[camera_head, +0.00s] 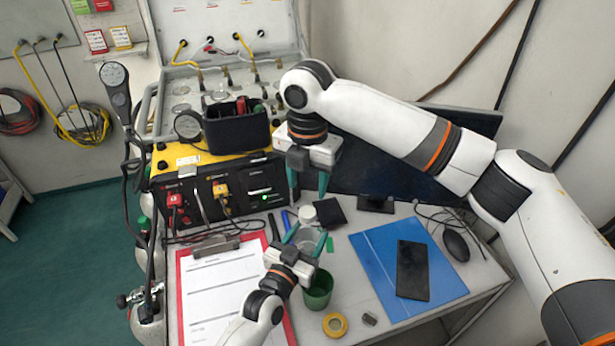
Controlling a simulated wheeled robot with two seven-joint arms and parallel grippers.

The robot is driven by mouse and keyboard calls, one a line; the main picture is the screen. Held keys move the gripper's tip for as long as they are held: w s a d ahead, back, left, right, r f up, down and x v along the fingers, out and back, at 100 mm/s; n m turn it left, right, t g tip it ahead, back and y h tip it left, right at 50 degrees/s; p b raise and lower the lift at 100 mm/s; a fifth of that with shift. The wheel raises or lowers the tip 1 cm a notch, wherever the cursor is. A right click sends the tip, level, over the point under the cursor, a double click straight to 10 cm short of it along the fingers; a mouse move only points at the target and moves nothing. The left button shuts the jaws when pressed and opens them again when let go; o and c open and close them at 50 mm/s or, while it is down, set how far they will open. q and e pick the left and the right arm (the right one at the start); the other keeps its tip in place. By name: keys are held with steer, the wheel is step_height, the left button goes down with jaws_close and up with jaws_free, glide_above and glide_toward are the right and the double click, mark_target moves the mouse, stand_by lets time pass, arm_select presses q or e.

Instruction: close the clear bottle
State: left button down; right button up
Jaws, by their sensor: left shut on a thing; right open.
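The clear bottle (308,236) is upright on the table, with its top uncovered as far as I can see. My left gripper (305,240) comes from the front and is shut around it, a teal finger on each side. A small white round object (307,214), which looks like a cap or lidded jar, sits just behind the bottle. My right gripper (308,186) is open and empty, pointing down above and behind the bottle. Its teal fingers are apart, above the white object.
A green cup (318,288) stands close right of my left gripper. A yellow tape roll (335,325), blue folder (372,252) with a black phone (412,270), and mouse (456,245) lie to the right. A clipboard (215,290) lies left. The yellow-black panel box (225,185) stands behind.

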mark_target(307, 211)
step_height(307, 211, down, 8)
steer(key=shift+r, duration=0.2)
steer(key=shift+c, duration=0.2)
steer(key=c, duration=1)
steer(key=m, duration=1.2)
steer(key=shift+m, duration=0.4)
steer(key=m, duration=0.6)
steer(key=shift+a+m, duration=0.1)
steer(key=shift+m, duration=0.3)
steer(key=m, duration=0.5)
steer(key=o, duration=1.1)
steer(key=shift+r, duration=0.1)
